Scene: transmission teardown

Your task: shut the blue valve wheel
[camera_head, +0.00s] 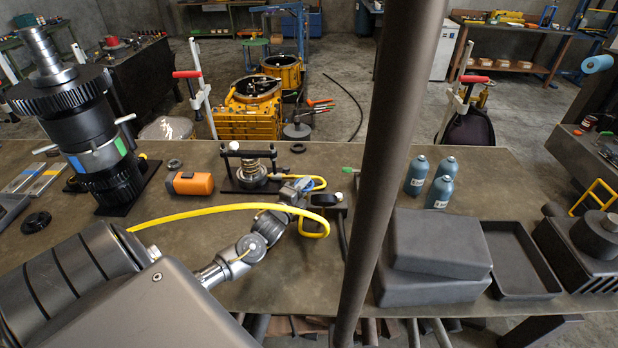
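The blue valve wheel (308,183) shows only as a small blue patch near the middle of the workbench, beside the yellow hose. My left arm reaches in from the lower left. My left gripper (300,187) is at the blue patch and hides part of it. It looks very close to or touching the wheel, but I cannot tell which. Its fingers are too small and covered to show whether they are open or shut. My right gripper is not in view.
The yellow hose (215,209) arches over the bench by my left arm. A spring fixture (252,172) and an orange block (190,183) stand left of the valve. Several blue bottles (441,191), dark boxes (437,243) and an open tray (518,262) are at right.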

